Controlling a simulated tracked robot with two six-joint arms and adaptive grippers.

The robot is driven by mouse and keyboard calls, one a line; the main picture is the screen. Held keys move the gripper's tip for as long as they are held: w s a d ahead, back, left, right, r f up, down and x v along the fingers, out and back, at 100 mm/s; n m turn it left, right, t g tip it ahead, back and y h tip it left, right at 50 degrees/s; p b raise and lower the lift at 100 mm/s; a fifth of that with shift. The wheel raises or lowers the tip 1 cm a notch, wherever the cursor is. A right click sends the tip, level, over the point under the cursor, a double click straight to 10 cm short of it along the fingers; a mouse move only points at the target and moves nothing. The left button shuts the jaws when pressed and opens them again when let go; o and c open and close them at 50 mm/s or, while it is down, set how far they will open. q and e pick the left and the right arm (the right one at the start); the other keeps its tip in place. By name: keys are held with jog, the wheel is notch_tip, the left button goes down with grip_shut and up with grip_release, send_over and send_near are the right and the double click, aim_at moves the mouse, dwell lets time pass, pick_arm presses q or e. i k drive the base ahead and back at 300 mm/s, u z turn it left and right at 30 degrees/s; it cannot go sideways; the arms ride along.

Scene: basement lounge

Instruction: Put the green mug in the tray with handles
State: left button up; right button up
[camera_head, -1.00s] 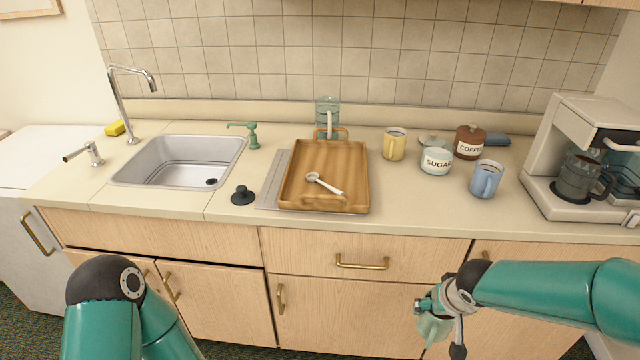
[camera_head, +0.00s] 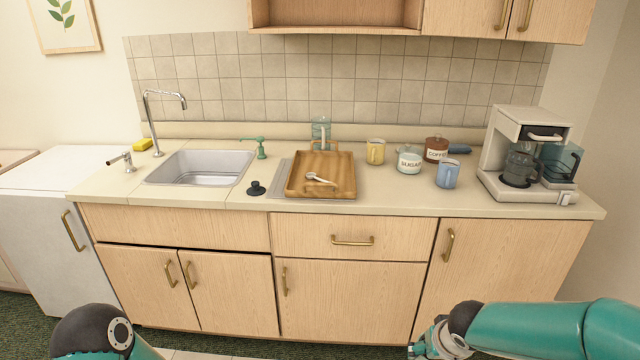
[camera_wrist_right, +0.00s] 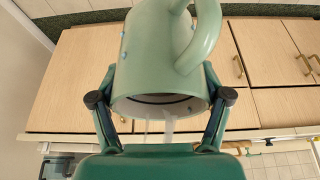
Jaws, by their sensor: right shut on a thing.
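The wooden tray with handles (camera_head: 294,186) lies on the counter right of the sink, with a white spoon or scoop (camera_head: 320,179) in it. My right gripper (camera_head: 436,350) is at the bottom of the head view, low in front of the cabinets and away from the counter. In the right wrist view the green mug (camera_wrist_right: 150,60) fills the space between the fingers of my right gripper (camera_wrist_right: 162,98), which are shut on it. The mug's handle shows at upper right. My left arm shows at lower left in the head view; its gripper is out of frame.
A yellow mug (camera_head: 376,152), sugar jar (camera_head: 409,160), coffee jar (camera_head: 436,149) and blue mug (camera_head: 447,174) stand right of the tray. A coffee maker (camera_head: 528,160) is at the right end. A soap bottle (camera_head: 321,134) stands behind the tray; a black stopper (camera_head: 256,188) lies left.

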aim_at(323, 166)
jog(key=u, duration=0.5)
jog(key=i, duration=0.9)
jog(key=u, duration=0.05)
